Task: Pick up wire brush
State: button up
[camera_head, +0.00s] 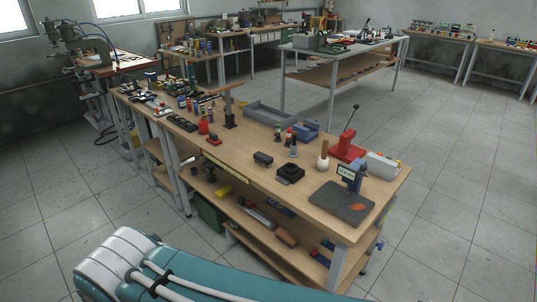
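I cannot pick out a wire brush for sure; the tools on the long wooden workbench (290,193) are small in this view. Many hand tools and bottles stand along its far left part, too small to tell apart. The lower shelf holds several more items, among them a brown block-like thing (286,237) whose kind I cannot tell. My gripper is not in view. Only a teal and white part of my own arm shows at the bottom left, in front of the bench.
A second bench (345,49) stands behind. The tiled floor on the right is clear.

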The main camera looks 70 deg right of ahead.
aim_at(262, 159)
jog(key=i+l+z, duration=0.1)
jog(key=i+z, duration=0.7)
jog(key=i+j+z, duration=0.4)
jog(key=i, duration=0.15)
jog(key=i+l+z, duration=0.15)
jog(key=z, duration=0.25)
jog(key=i+z, duration=0.25)
jog(key=z, duration=0.15)
jog(key=i+z, duration=0.45)
jog(key=z, duration=0.3)
jog(key=i+z, duration=0.4)
